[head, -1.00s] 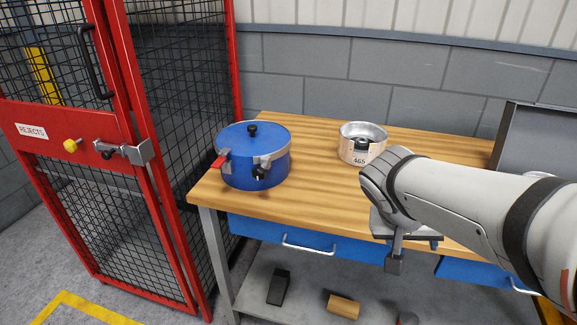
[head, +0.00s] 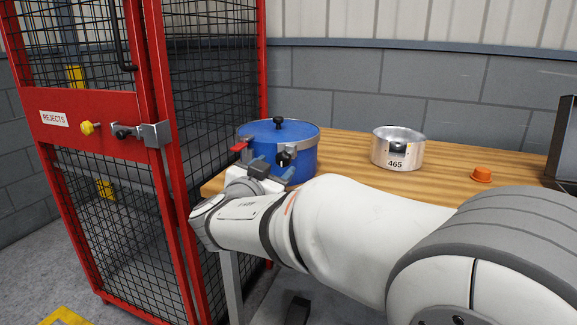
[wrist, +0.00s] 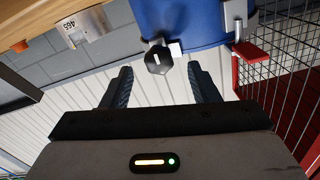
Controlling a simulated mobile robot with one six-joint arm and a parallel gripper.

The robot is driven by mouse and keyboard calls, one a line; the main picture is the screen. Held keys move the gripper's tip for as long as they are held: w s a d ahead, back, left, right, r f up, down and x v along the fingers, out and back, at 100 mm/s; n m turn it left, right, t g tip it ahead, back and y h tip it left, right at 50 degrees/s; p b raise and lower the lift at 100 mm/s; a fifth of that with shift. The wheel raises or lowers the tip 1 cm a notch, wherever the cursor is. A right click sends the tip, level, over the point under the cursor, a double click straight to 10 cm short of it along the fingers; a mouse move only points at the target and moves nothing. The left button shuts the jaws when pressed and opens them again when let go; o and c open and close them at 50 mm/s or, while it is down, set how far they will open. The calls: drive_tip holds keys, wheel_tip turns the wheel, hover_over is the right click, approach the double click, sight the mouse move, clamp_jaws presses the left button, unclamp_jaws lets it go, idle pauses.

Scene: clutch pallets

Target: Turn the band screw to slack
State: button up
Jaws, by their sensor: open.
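The blue lidded drum (head: 304,155) stands on the wooden bench with a metal band around its rim. The band screw, a black knob (head: 284,159) with a white mark, sits on the drum's front. In the wrist view the knob (wrist: 158,58) appears just beyond my open fingertips, roughly centred between them. My gripper (wrist: 160,72) is open and empty, facing the drum. In the head view my gripper (head: 267,172) is close to the drum's front, and my arm hides part of the bench. A red lever (head: 239,147) is at the band's left; it also shows in the wrist view (wrist: 251,56).
A metal pot marked 465 (head: 398,149) and an orange cap (head: 482,175) are to the right on the bench (head: 347,146). The red mesh REJECTS cage (head: 152,184) stands close on the left. A dark panel edge (head: 563,150) is at far right.

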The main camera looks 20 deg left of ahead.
sight(282, 163)
drive_tip(key=w, duration=0.5)
drive_tip(key=shift+w+d, duration=0.2)
drive_tip(key=shift+d, duration=0.1)
drive_tip(key=c, duration=0.9)
drive_tip(key=shift+d, duration=0.3)
drive_tip(key=shift+c, duration=0.4)
drive_tip(key=shift+a+f, duration=0.1)
drive_tip(key=shift+a, duration=0.15)
drive_tip(key=shift+b, duration=0.35)
